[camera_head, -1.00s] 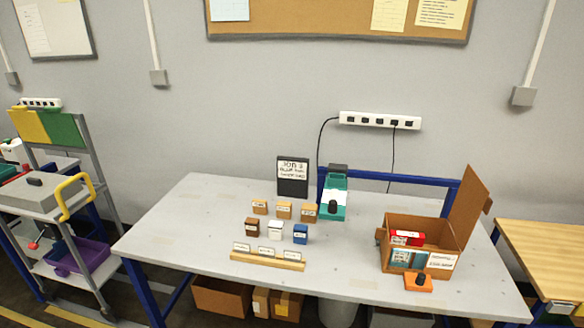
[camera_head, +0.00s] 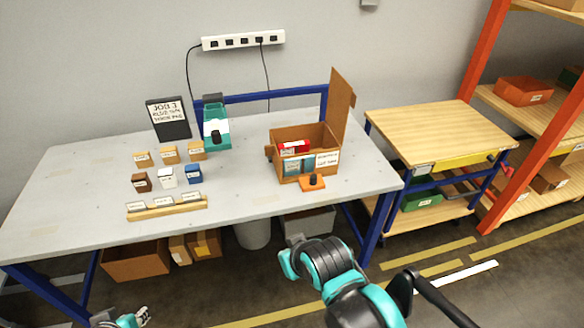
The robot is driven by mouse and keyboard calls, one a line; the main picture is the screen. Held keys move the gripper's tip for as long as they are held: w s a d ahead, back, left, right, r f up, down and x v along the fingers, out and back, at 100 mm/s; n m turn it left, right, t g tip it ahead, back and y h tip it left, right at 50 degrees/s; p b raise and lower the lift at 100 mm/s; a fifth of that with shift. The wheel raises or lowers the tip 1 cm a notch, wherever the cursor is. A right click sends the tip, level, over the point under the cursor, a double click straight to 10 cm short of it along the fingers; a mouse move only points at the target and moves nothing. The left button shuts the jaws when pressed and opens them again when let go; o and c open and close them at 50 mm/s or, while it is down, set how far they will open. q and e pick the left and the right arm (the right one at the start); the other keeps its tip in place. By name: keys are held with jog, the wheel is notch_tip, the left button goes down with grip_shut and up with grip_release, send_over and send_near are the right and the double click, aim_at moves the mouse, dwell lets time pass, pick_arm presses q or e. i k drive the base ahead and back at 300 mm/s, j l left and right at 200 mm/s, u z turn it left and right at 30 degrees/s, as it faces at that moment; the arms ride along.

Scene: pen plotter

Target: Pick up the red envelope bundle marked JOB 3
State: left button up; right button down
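A red bundle (camera_head: 294,147) lies in the open cardboard box (camera_head: 323,139) at the right of the grey table; no mark on it is readable from here, and its lower part is hidden by the box and by the teal item in front of it. A black sign (camera_head: 170,119) at the back of the table reads JOB 3 on its top line. My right arm comes in at the bottom middle, in front of the table and well away from the box; no fingertips of it show.
A teal item (camera_head: 293,166) is in the box, and an orange block with a black knob (camera_head: 312,182) stands in front. A teal device (camera_head: 217,135), several small boxes and a wooden label strip (camera_head: 166,208) are on the table (camera_head: 60,190). A wooden cart (camera_head: 440,130) stands right.

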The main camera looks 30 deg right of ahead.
aim_at(296, 147)
jog(key=i+l, duration=0.55)
jog(key=i, duration=0.2)
jog(key=i+l, duration=0.55)
jog(key=i, duration=0.2)
jog(key=j+u, duration=0.05)
